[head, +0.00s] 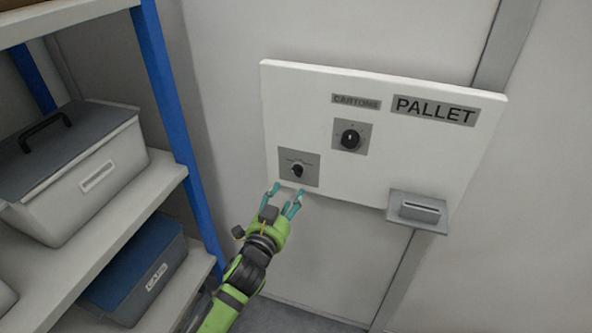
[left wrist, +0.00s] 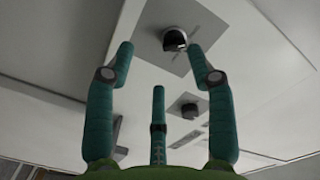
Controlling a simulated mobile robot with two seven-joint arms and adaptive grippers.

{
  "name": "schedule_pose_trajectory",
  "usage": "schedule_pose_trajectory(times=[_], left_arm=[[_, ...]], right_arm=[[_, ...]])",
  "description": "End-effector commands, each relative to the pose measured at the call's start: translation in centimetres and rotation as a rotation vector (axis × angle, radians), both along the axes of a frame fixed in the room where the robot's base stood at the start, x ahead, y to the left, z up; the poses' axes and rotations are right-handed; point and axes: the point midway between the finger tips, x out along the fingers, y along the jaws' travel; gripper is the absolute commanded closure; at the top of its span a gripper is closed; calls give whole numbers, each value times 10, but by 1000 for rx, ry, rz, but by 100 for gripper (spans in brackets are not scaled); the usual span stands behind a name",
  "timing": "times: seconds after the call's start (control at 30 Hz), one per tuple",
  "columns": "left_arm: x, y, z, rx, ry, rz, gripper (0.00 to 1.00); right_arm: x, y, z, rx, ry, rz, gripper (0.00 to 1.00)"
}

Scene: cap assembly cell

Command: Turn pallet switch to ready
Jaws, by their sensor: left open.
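A white panel (head: 400,160) on the wall carries a large PALLET sign (head: 435,111) and a smaller CARTONS sign (head: 357,102). A black rotary switch (head: 297,170) sits on a grey plate at the panel's lower left. A second black rotary switch (head: 350,139) sits higher, under the CARTONS sign. The small print on both plates is unreadable. My left gripper (head: 286,191) is open and empty just below the lower switch. In the left wrist view, its teal fingers (left wrist: 164,55) spread either side of the nearer switch knob (left wrist: 174,40), apparently not touching it. My right gripper is not visible.
A grey holder (head: 418,211) juts from the panel's lower right corner. At left, a blue-posted shelf rack (head: 166,85) holds a lidded grey bin (head: 85,180) and a blue CAPS box (head: 140,268), close beside my left arm. The wall below the panel is clear.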

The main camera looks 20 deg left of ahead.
Motion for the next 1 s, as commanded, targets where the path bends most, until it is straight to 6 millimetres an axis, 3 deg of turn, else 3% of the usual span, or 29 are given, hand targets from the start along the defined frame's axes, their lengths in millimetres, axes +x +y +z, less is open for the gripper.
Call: schedule_pose_trajectory(times=[0.1, 0.37, 0.6, 0.97, 1.0], left_arm=[[5, 0, 19, 6, -31, 1, 45], [40, -1, 20, 5, -35, 1, 45], [66, -2, 18, 6, -32, 2, 45], [71, -3, 17, 5, -32, 0, 45], [71, -3, 17, 5, -32, 0, 53]], right_arm=[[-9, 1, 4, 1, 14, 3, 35], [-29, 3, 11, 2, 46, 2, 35], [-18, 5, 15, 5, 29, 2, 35], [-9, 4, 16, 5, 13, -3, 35], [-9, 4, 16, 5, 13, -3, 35]])
